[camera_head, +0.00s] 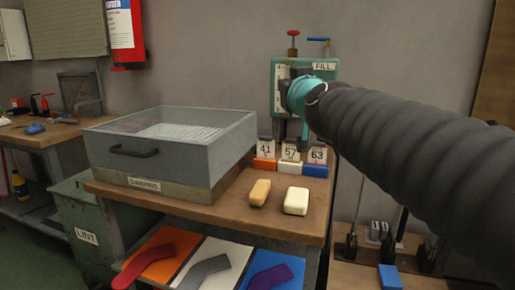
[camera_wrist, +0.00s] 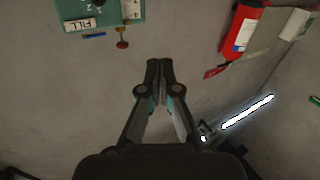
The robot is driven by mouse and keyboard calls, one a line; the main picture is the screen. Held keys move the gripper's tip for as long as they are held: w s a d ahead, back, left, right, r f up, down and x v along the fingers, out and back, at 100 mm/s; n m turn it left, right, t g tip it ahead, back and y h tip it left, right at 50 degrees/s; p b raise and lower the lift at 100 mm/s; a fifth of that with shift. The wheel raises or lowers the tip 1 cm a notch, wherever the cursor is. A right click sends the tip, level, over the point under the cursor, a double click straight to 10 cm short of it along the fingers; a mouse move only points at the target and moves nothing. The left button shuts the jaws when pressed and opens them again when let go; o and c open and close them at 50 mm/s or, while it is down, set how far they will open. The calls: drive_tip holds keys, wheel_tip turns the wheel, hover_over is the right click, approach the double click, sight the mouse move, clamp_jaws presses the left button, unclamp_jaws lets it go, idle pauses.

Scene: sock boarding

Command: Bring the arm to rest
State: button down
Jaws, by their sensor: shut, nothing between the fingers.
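My gripper (camera_wrist: 160,72) is in the middle of the wrist view, its two dark fingers together with nothing between them. The grey wall is behind it, and the fingertips appear clear of everything. In the head view my arm reaches in from the right, at about the height of the FILL panel (camera_head: 325,72). There the teal wrist joint covers part of that panel, and I cannot make out the fingers.
A grey boarding box (camera_head: 215,160) stands on the wooden bench (camera_head: 232,213), with two blocks, tan (camera_head: 260,192) and cream (camera_head: 296,201), beside it. Number cards 41, 57 and 63 stand behind. Coloured sock shapes lie on the shelf below. A red extinguisher (camera_wrist: 243,30) hangs on the wall.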

drive_tip(key=s+d+f+g, duration=0.1)
drive_tip(key=s+f+g, duration=0.1)
drive_tip(key=s+f, duration=0.2)
drive_tip(key=s+d+f+g, duration=0.1)
drive_tip(key=s+f, duration=0.3)
drive_tip(key=f, duration=0.4)
drive_tip(key=s+d+f+g, duration=0.1)
drive_tip(key=s+f+g, duration=0.2)
drive_tip(key=f, duration=0.4)
drive_tip(key=shift+s, duration=0.8)
drive_tip(key=s+d+f+m+g+h, duration=0.1)
drive_tip(key=s+d+f+g, duration=0.2)
drive_tip(key=s+f, duration=0.4)
drive_tip(key=s+d+f+m+g+h, duration=0.2)
drive_tip(key=s+d+f+g, duration=0.1)
drive_tip(key=s+f, duration=0.5)
drive_tip(key=shift+s+d+f, duration=0.25)
drive_tip(key=shift+d+f, duration=0.1)
drive_tip(key=shift+f, duration=0.4)
